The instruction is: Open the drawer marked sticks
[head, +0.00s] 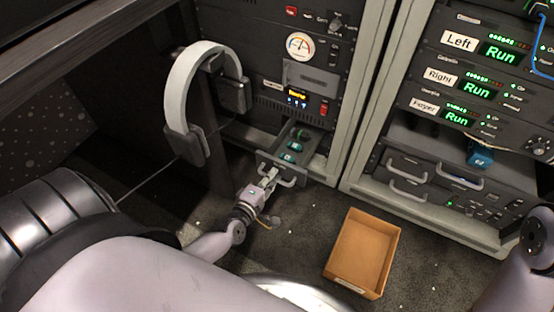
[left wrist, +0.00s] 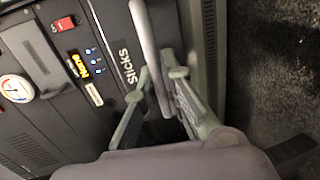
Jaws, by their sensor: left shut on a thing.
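The drawer marked sticks (head: 269,158) is part-way out, low in the dark rack, and small teal-marked items (head: 290,152) show inside it. Its white "Sticks" label (left wrist: 117,55) reads sideways in the left wrist view, beside the pale bar handle (left wrist: 147,45). My left gripper (head: 271,178) is at the drawer's front; the left wrist view shows its fingers (left wrist: 160,92) on either side of the handle, shut on it. Part of my right arm shows at the lower right of the head view, but its gripper is out of view.
An open cardboard box (head: 362,254) stands on the carpet to the right of the drawer. White headphones (head: 181,92) hang to the left. A second rack (head: 425,170) with handled drawers stands at the right. Carpet between drawer and box is clear.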

